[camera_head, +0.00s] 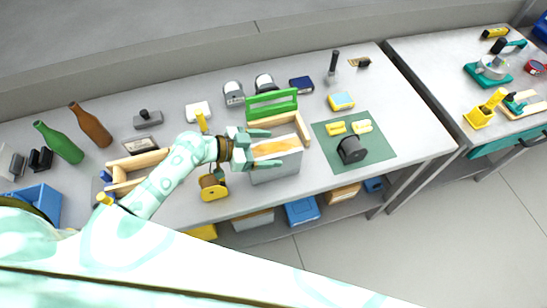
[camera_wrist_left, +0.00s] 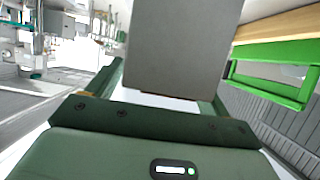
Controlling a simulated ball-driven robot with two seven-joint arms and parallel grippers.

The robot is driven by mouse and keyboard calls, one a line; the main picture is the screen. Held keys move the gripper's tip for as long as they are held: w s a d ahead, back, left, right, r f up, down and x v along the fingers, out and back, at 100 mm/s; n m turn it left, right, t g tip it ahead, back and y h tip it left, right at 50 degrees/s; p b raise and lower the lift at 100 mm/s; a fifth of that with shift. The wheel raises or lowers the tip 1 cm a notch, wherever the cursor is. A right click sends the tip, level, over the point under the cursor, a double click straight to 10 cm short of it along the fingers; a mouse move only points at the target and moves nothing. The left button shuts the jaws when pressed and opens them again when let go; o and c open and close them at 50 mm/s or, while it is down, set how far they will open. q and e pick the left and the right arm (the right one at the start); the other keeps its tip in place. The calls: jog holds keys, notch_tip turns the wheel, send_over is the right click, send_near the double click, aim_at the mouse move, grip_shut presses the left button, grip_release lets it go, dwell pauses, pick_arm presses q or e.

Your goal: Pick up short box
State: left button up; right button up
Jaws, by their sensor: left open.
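A grey box (camera_head: 274,168) with a tan-orange strip on top stands near the middle of the workbench; I take it to be the short box. My left gripper (camera_head: 272,148) is open over it, with one finger at its far side and the other along its near side. In the left wrist view the grey box (camera_wrist_left: 178,45) stands between the two green fingers. I cannot tell whether the fingers touch it. My right gripper is not in view.
A green mat (camera_head: 378,145) with a dark spool (camera_head: 350,150) lies to the right. Bottles (camera_head: 60,142) are at far left.

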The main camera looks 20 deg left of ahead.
pick_arm(q)
jog(key=shift+w+d+f, duration=0.2)
jog(key=shift+w+d, duration=0.05)
jog(key=shift+d, duration=0.05)
jog(key=shift+s+a, duration=0.1)
jog(key=c, duration=0.3)
grip_shut()
jog(key=shift+r, duration=0.1)
